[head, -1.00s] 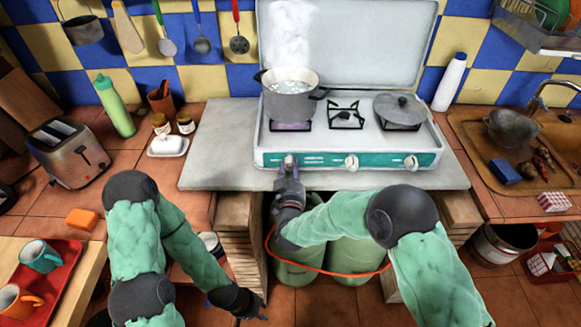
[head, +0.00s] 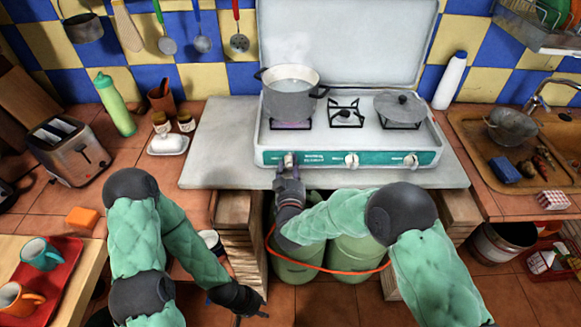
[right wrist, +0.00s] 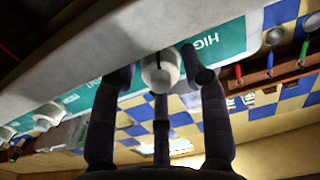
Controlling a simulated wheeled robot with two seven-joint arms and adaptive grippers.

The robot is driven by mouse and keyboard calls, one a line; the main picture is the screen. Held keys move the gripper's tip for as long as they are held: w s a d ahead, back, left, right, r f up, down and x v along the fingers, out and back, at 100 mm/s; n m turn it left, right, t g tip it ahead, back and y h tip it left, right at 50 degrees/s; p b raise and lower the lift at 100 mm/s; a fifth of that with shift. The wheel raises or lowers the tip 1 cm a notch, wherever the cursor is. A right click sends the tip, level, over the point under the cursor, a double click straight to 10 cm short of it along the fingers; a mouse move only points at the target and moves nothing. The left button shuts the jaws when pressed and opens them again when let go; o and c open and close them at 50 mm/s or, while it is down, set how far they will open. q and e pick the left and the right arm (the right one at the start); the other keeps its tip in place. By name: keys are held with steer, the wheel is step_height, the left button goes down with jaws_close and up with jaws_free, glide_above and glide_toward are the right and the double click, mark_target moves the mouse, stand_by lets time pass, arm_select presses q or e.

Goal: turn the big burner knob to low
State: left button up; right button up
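The left burner knob (head: 289,158) is a pale knob on the stove's green front panel, below the pot's burner. My right gripper (head: 288,167) is just in front of it. In the right wrist view the knob (right wrist: 160,70) sits between the spread fingers of my right gripper (right wrist: 158,78), with a gap on its left side; the word HIGH shows on the panel beside it. The gripper looks open around the knob, not clamped. A grey pot (head: 289,98) of water stands on the left burner, with a faint purple glow under it. My left gripper (head: 255,312) hangs low, empty, with fingers apart.
Two other knobs, the middle one (head: 351,160) and the right one (head: 411,160), are on the same panel. A lidded pan (head: 400,108) stands on the right burner. Green gas cylinders (head: 355,257) with an orange hose (head: 330,271) are under the counter.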

steer(key=shift+s, duration=0.1)
steer(key=s, duration=1.2)
steer(key=shift+w, duration=0.1)
steer(key=s+d+f+m+g+y, duration=0.1)
steer(key=d+f+g, duration=0.25)
steer(key=f, duration=0.55)
steer(key=s+d+f+g+y, duration=0.1)
steer(key=d+f+g, duration=0.1)
steer(key=f+g, duration=0.5)
steer(key=s+d+f+m+g+y, duration=0.2)
steer(key=s+d+f+g, duration=0.2)
steer(key=s+f, duration=1.1)
steer(key=s+g+p, duration=0.1)
steer(key=s+g, duration=0.2)
steer(key=shift+s+d+m, duration=0.15)
steer(key=shift+m, duration=0.15)
